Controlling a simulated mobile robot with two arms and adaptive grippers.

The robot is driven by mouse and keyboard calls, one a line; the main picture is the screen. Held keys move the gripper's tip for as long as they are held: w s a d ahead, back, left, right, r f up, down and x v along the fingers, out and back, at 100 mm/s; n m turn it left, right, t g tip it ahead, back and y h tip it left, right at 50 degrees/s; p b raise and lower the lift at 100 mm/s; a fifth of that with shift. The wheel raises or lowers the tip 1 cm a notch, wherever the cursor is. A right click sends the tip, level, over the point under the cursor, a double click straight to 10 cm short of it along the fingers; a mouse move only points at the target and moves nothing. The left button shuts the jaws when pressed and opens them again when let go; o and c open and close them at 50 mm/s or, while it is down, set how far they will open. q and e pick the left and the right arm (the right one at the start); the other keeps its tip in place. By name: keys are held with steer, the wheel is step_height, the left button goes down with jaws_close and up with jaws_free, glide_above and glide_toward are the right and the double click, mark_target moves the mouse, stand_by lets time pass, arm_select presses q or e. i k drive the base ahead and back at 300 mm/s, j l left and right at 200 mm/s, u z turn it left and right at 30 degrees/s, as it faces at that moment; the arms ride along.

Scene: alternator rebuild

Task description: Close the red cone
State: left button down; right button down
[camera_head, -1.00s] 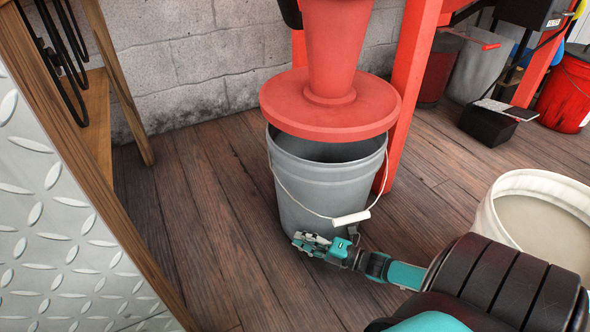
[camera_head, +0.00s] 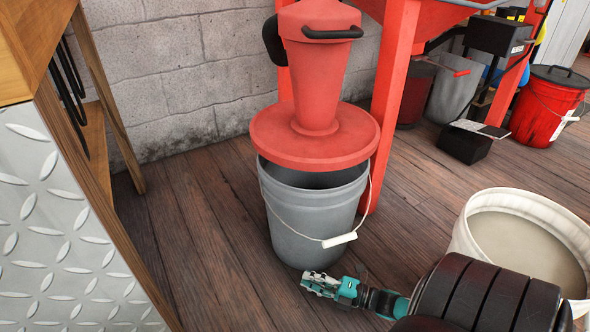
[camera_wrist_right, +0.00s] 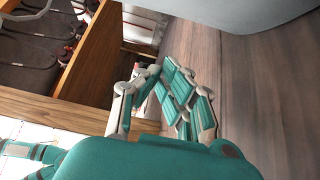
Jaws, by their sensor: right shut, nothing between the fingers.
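The red cone (camera_head: 315,85) stands over a grey bucket (camera_head: 312,215), its wide round flange (camera_head: 315,140) above the bucket's rim. A dark gap shows between the flange and the rim at the front. A black handle (camera_head: 332,34) crosses the cone's upper part, and another dark handle (camera_head: 273,40) sits at its left. My right gripper (camera_head: 308,283) is low, in front of the bucket's base and apart from it. It also shows in the right wrist view (camera_wrist_right: 168,88), shut and empty. My left gripper is not in view.
A white bucket (camera_head: 462,235) with pale contents stands at the right near my arm. A red leg (camera_head: 395,90) rises just right of the cone. A wooden bench (camera_head: 100,140) with a metal-plate side is at the left. Wooden floor (camera_head: 205,230) between them is clear.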

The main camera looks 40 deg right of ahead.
mark_target(315, 130)
steer(key=k+j, duration=0.2)
steer(key=k, duration=0.3)
steer(key=k+j, duration=0.15)
steer(key=k, duration=0.35)
